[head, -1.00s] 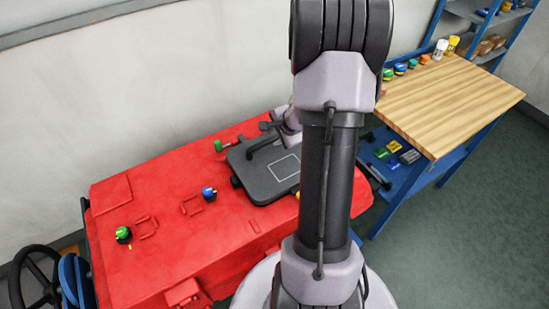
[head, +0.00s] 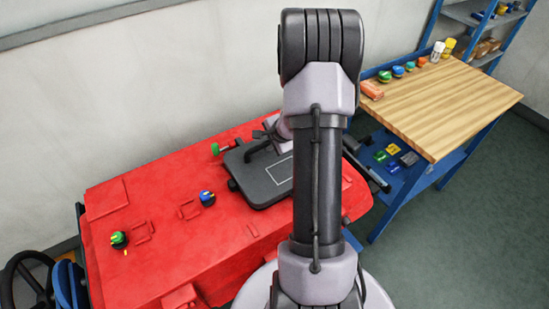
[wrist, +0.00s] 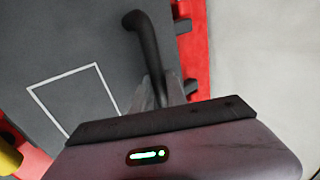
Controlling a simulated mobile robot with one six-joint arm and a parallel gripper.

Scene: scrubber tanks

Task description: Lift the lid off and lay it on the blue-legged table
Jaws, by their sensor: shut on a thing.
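The lid (head: 258,184) is a dark grey flat plate with a white outline and a black bar handle (head: 258,151). It lies over the red scrubber body (head: 150,240); I cannot tell any gap beneath it. My gripper (head: 272,134) is at the far end of the lid, shut on the handle and partly hidden by its own wrist. In the wrist view the handle (wrist: 147,45) runs down between my fingers (wrist: 163,92). The blue-legged table (head: 450,105) has a wooden top and stands to the right.
An orange box (head: 371,90), several coloured caps and white and yellow bottles line the table's back edge. Its front top is clear. Small items lie on its blue lower shelf (head: 405,175). A green knob (head: 220,149) and a blue knob (head: 207,198) are near the lid.

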